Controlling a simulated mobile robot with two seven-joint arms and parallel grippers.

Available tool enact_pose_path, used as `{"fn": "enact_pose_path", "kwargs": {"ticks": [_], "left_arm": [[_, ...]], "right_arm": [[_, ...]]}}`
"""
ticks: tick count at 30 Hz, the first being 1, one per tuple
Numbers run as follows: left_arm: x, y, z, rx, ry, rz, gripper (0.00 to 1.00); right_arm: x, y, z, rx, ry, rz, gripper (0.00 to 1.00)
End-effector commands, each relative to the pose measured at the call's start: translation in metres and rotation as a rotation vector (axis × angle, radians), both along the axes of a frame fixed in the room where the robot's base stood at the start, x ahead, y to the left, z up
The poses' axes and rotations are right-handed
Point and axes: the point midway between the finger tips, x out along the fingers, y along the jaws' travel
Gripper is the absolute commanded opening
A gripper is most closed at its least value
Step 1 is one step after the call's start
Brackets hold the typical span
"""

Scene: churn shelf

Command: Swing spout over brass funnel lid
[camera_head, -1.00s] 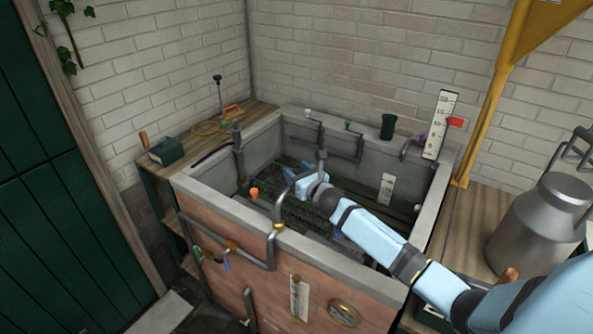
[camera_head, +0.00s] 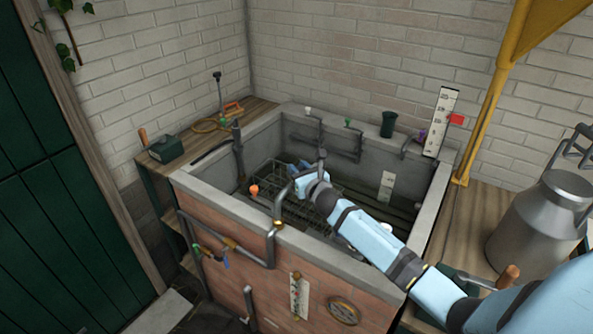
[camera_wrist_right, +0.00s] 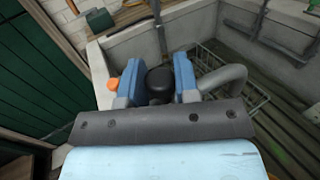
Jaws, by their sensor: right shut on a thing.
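A grey bent spout (camera_head: 281,197) rises from a brass collar on the front rim of the stone trough and curves over the basin. It also shows in the right wrist view (camera_wrist_right: 228,76). My right gripper (camera_head: 297,167) is above the basin at the spout's far end. In the wrist view its two blue fingers (camera_wrist_right: 158,82) are shut on a black round knob (camera_wrist_right: 160,84) beside the bent pipe. I cannot make out a brass funnel lid for certain. My left gripper is not in view.
The stone trough (camera_head: 345,268) has pipes and coloured valve knobs on its rim. A wire basket (camera_head: 262,180) lies inside. An orange knob (camera_head: 254,190) stands left of the spout. A metal milk can (camera_head: 535,225) stands at right, and a dark green cup (camera_head: 388,124) on the back rim.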

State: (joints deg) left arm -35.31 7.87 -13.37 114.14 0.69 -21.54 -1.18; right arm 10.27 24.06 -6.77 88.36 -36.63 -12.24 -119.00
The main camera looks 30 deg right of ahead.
Motion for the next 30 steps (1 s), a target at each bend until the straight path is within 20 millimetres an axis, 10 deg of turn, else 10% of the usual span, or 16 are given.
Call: {"fn": "enact_pose_path", "kwargs": {"ticks": [30], "left_arm": [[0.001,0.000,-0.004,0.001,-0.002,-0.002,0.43]], "right_arm": [[-0.067,0.003,-0.002,0.001,0.003,-0.681,0.00]]}}
